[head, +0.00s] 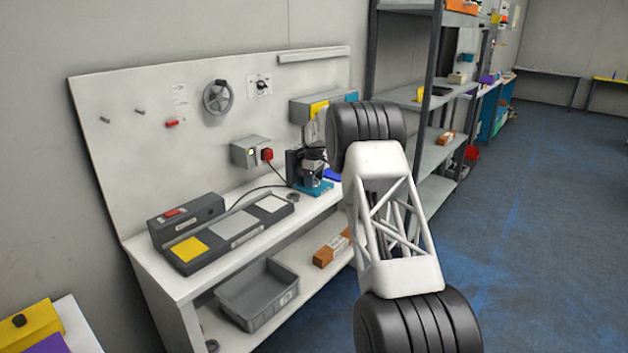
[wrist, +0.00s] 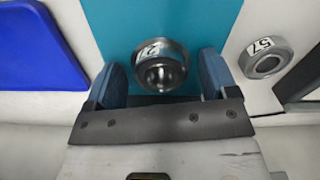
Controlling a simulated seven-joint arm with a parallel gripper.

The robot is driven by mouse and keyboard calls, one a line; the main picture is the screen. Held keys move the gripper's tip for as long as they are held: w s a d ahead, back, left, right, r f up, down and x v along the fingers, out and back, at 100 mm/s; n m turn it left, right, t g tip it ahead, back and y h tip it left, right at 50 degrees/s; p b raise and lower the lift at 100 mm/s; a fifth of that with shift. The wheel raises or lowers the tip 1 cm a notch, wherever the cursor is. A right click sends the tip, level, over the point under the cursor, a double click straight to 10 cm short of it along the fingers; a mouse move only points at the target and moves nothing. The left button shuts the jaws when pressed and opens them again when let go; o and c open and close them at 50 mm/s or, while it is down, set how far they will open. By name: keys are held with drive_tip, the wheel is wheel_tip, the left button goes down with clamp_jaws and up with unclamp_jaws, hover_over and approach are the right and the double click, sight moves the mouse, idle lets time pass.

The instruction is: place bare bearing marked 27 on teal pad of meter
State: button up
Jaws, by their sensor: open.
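In the wrist view, a round metal bearing (wrist: 160,66) with a white label lies against the meter's teal pad (wrist: 205,22). Its label seems to begin with 2; the rest is hard to read. Its centre looks dark and shiny. My gripper (wrist: 162,72) is open, with one blue finger on each side of this bearing and small gaps showing. The meter (head: 305,165) stands on the bench in the head view, with its teal base (head: 313,187) partly showing. My arm hides my gripper there.
A second bearing (wrist: 266,60), whose label appears to read 57, lies right of the teal pad. A blue item (wrist: 35,45) is to the left. The bench also holds a grey unit with yellow and white pads (head: 222,228). A grey bin (head: 255,292) sits on the lower shelf.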

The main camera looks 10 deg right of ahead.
sight(315, 181)
drive_tip(key=shift+r, duration=0.1)
wheel_tip(315, 181, up, 12)
idle(0.7)
idle(0.6)
drive_tip(key=shift+r, duration=0.1)
drive_tip(key=s+d+r+m, duration=0.1)
drive_tip(key=s+r+m, duration=0.1)
drive_tip(key=s+r, duration=0.6)
drive_tip(key=s+d+r+m, duration=0.1)
drive_tip(key=s+d+r, duration=0.1)
drive_tip(key=s+r, duration=0.65)
drive_tip(key=s+d+r+m+t, duration=0.1)
drive_tip(key=s, duration=1)
drive_tip(key=s+d+r+m, duration=0.1)
drive_tip(key=s+r+m, duration=0.1)
drive_tip(key=s, duration=0.9)
drive_tip(key=s+d+f+m+t, duration=0.1)
drive_tip(key=s+f+m, duration=0.2)
drive_tip(key=s, duration=2.1)
drive_tip(key=s+f+m, duration=0.1)
drive_tip(key=s+f, duration=0.4)
drive_tip(key=s, duration=0.5)
drive_tip(key=s+f+m, duration=0.1)
drive_tip(key=s+f, duration=0.3)
drive_tip(key=s, duration=0.7)
drive_tip(key=shift+s+d+f+t, duration=0.2)
drive_tip(key=shift+d+f+t, duration=0.1)
drive_tip(key=shift+d+f, duration=0.1)
